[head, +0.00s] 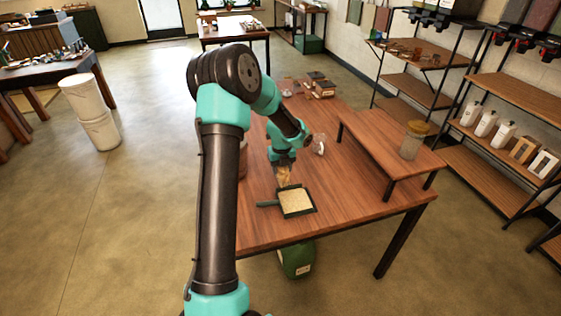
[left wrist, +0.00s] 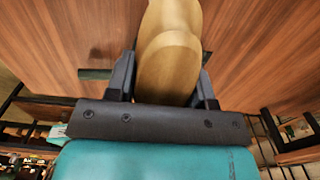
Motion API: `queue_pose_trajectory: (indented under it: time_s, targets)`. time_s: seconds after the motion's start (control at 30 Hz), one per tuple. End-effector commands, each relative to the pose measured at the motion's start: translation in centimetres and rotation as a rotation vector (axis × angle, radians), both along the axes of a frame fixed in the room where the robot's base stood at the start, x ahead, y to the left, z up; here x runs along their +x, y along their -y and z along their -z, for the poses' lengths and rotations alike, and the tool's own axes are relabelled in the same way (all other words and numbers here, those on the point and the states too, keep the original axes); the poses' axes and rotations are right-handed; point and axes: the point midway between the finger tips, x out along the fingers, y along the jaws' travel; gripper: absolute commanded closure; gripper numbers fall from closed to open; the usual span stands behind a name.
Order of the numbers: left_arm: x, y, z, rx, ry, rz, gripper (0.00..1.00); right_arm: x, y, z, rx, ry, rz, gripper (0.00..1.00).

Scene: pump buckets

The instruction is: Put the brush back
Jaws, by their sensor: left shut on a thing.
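My left gripper (head: 283,164) points down over the wooden table and is shut on the brush (head: 284,177). In the left wrist view the brush's rounded, light wooden handle (left wrist: 167,55) sits between the two dark fingers. The brush's lower end is just behind a dark-rimmed dustpan (head: 315,209) that holds tan material; I cannot tell whether they touch. The dustpan's handle points left. A dark strip in the left wrist view may be part of the dustpan. My right gripper is out of view.
A raised wooden shelf (head: 385,150) stands on the table's right side, with a brown-topped clear jar (head: 410,147) on it. A small clear jar (head: 319,144) and boxes (head: 322,88) are farther back. A green bag (head: 296,261) is under the front edge. The table's front right is clear.

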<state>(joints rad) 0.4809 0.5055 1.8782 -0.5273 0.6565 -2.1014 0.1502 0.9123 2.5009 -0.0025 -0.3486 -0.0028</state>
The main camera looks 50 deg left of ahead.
Motion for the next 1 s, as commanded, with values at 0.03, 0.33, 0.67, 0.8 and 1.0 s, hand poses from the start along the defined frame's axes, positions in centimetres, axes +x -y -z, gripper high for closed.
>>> queue_pose_trajectory:
  time_s: [0.03,0.33,0.67,0.8,1.0]
  targets:
    - [0.1,-0.1,0.0,0.000,0.000,0.000,0.86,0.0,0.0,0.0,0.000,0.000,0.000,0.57]
    - [2.4,-2.7,0.3,0.000,0.001,-0.003,0.86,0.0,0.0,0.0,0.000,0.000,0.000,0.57]
    - [6.1,-6.9,0.9,0.001,0.002,-0.003,0.86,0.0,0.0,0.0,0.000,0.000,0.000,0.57]
    - [7.5,-8.5,1.1,0.000,0.001,-0.002,0.86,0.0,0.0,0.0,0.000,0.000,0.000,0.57]
    - [9.4,-10.6,1.4,0.000,0.001,-0.003,0.86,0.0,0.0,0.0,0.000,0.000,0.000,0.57]
